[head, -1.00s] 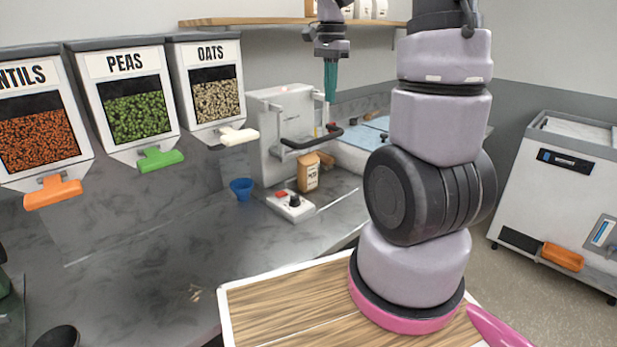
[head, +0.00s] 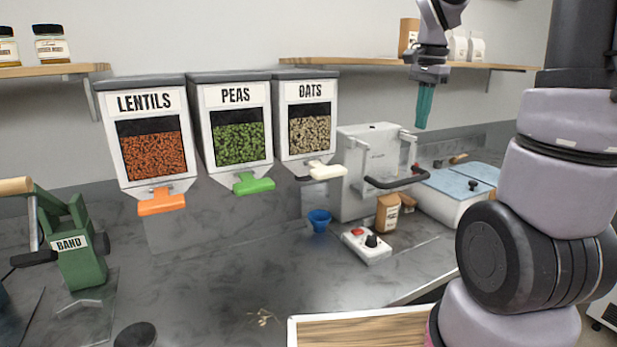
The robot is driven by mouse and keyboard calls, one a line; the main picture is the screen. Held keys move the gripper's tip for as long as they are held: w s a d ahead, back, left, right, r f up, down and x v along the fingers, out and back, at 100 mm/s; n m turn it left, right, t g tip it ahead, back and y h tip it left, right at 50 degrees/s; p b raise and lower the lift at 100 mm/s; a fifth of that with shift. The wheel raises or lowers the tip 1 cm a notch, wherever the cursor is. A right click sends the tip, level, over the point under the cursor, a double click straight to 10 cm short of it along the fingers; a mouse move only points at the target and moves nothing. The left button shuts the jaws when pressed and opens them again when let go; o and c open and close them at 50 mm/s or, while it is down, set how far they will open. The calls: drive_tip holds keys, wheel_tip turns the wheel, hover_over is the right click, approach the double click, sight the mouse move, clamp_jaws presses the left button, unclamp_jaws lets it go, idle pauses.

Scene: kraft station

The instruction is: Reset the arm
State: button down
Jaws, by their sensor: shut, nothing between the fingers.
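My arm rises at the right of the head view. My gripper (head: 424,106) hangs from the wrist at the upper right, its teal fingers pointing down. The fingers are together with nothing between them. The gripper is in the air, in front of the back wall and below the shelf, apart from everything I can see. The arm's middle links are partly outside the picture.
Lentils (head: 151,150), peas (head: 236,135) and oats (head: 309,120) dispensers hang on the wall. Below are a green band device (head: 75,250), a blue cup (head: 319,220), a switch box (head: 366,246) and a grey machine (head: 365,165). The middle counter (head: 220,270) is mostly clear.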

drive_tip(key=s+a+r+n+t+y, duration=0.1)
drive_tip(key=s+a+r+n+t, duration=0.2)
drive_tip(key=s, duration=0.4)
drive_tip(key=s+a+r+n+t, duration=0.2)
drive_tip(key=s+a+n, duration=0.3)
drive_tip(key=s, duration=0.3)
drive_tip(key=shift+s+r+n+t+y, duration=0.25)
drive_tip(key=shift+r+n+t+y, duration=0.15)
drive_tip(key=shift+t, duration=0.4)
